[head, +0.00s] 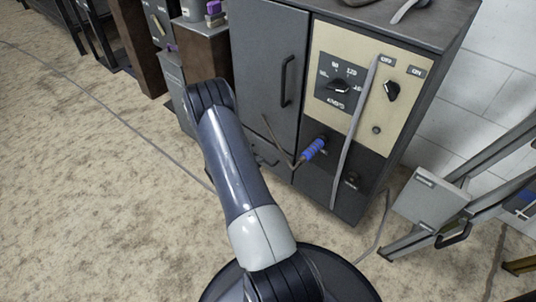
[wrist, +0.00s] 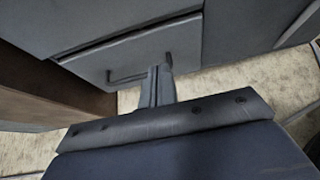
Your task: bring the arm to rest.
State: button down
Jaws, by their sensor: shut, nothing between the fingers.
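My gripper (wrist: 160,72) shows in the wrist view with its two dark fingers together and nothing between them. Its tips overlap the right part of a bar handle (wrist: 126,76) on a grey drawer front (wrist: 95,64); I cannot tell whether they touch it. In the head view my arm (head: 232,165) rises from the bottom middle and bends at a dark joint in front of the cabinet's left side. The gripper is hidden there.
A dark grey cabinet (head: 265,75) with a welder-like control panel (head: 345,75) stands close ahead. A blue-handled tool (head: 314,149) sticks out from its front. A brown cabinet (head: 203,55) stands to the left. A metal frame (head: 490,165) stands right. The carpet at left (head: 80,190) is mostly clear.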

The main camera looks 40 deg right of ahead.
jog(key=p+v, duration=0.1)
jog(key=v, duration=0.3)
jog(key=shift+s+a, duration=0.1)
jog(key=shift+a, duration=0.05)
jog(key=b, duration=0.4)
send_near(277, 150)
notch_tip(277, 150, down, 3)
jog(key=d, duration=0.4)
jog(key=shift+d+f+p, duration=0.15)
jog(key=shift+d+p, duration=0.1)
jog(key=shift+p, duration=0.1)
jog(key=shift+d, duration=0.75)
jog(key=shift+a, duration=0.1)
